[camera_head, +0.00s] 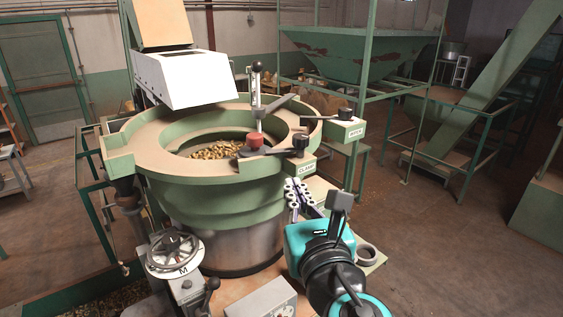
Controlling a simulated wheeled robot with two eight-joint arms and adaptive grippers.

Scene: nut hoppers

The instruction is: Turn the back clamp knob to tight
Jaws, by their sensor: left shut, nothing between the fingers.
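A green vibrating bowl hopper (120,158) stands at the centre. Two black clamp knobs with short lever arms sit on its right rim. The back clamp knob (345,114) is at the far right, above a labelled green block (352,132). The front clamp knob (300,142) is nearer, above another labelled block (303,168). The label text is too small to read surely. My left gripper (340,199), grey-fingered on a teal and black wrist, is shut and empty. It is in front of and below both knobs in the picture, apart from them. My right gripper does not show.
A red knob (255,140) and an upright lever (256,90) stand over the bowl, which holds nuts (215,150). A handwheel (175,251) is at the lower left, a control box (262,300) at the bottom. Floor (440,240) is open to the right.

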